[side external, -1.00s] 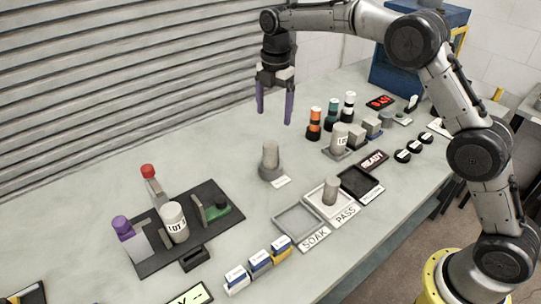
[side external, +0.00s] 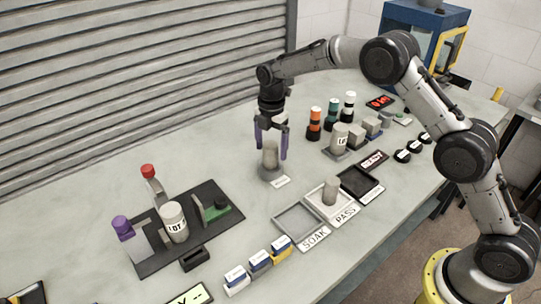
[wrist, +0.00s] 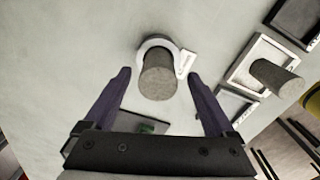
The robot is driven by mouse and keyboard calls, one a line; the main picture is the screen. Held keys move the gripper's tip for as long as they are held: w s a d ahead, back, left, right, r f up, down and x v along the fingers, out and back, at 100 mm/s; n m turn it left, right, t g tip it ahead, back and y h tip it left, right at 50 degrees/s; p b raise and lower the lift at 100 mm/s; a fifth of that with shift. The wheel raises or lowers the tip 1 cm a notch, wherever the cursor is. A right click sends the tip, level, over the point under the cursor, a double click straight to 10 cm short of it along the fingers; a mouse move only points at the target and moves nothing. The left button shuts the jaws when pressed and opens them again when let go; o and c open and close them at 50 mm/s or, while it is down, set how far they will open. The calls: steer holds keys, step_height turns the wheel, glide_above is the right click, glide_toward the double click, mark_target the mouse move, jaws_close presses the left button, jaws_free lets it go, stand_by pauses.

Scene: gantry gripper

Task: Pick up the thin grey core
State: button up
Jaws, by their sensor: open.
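A plain grey core (side external: 270,156) stands upright in a round grey holder (side external: 272,174) with a small label. A second grey core (side external: 330,191) stands in the tray marked PASS. I cannot tell for certain which is the thin one. My gripper (side external: 271,149) points down with its purple fingers open, one on each side of the core in the round holder. In the wrist view, this core (wrist: 158,80) lies between and slightly beyond the fingertips, with gaps on both sides. The PASS tray core (wrist: 274,77) is off to the right there.
A dark fixture plate (side external: 150,255) with a LOT-labelled cylinder (side external: 174,222) is at left. Coloured bottles (side external: 314,124) and a LOT-labelled cylinder (side external: 339,136) stand behind right.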

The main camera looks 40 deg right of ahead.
mark_target(270, 154)
steer(key=shift+w+f, duration=0.15)
steer(key=shift+f, duration=1.4)
steer(key=shift+r, duration=0.1)
jaws_close()
